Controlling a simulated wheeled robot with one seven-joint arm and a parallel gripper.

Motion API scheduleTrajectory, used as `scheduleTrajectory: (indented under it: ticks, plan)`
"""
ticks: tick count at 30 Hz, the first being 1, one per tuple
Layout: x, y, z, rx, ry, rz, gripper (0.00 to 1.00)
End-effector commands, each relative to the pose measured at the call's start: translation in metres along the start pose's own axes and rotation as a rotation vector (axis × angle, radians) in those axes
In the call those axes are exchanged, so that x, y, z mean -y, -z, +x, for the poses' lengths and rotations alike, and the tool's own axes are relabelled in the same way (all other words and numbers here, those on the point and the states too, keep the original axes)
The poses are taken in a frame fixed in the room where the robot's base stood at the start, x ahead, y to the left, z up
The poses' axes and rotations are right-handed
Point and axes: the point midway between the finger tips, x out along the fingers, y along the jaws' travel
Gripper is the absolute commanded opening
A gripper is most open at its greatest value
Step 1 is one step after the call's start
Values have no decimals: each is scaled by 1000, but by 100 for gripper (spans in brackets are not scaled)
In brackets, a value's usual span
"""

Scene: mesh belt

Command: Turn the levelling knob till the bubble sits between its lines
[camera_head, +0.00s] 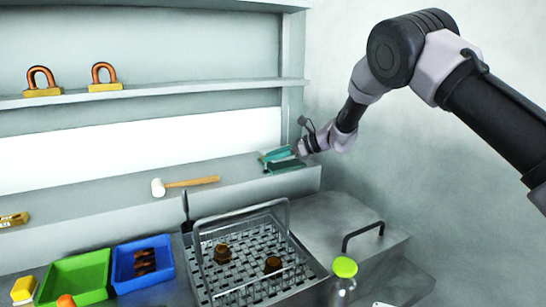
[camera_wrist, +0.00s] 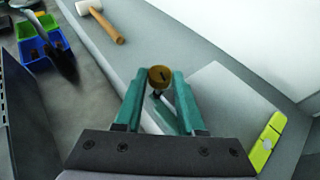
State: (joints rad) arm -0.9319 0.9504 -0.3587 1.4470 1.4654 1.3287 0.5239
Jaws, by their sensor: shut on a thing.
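The levelling knob (camera_wrist: 161,75), round and brass with a dark slot mark on top, shows in the wrist view between the tips of my gripper (camera_wrist: 162,88). The teal fingers are shut on it. A yellow-green level vial (camera_wrist: 266,143) with dark cross lines lies to the right on a grey plate (camera_wrist: 222,97). The bubble is too small to place against the lines. In the head view my gripper (camera_head: 276,158) is at the right end of the ledge, and I cannot make out the knob or the vial there.
A white-headed mallet (camera_head: 190,184) lies on the ledge (camera_head: 110,193), left of my gripper. Below are a wire basket (camera_head: 287,232) with brown pieces, a green bin (camera_head: 77,277), a blue bin (camera_head: 143,265) and a green-capped bottle (camera_head: 344,268). The wall is close on the right.

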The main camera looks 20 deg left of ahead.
Motion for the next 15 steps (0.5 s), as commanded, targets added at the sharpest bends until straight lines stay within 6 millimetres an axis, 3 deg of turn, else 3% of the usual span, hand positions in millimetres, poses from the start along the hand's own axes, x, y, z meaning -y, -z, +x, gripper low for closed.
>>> scheduleTrajectory:
  ticks: [15]
  plan:
    - [12, 1, 0, 3, -306, -128, 0]
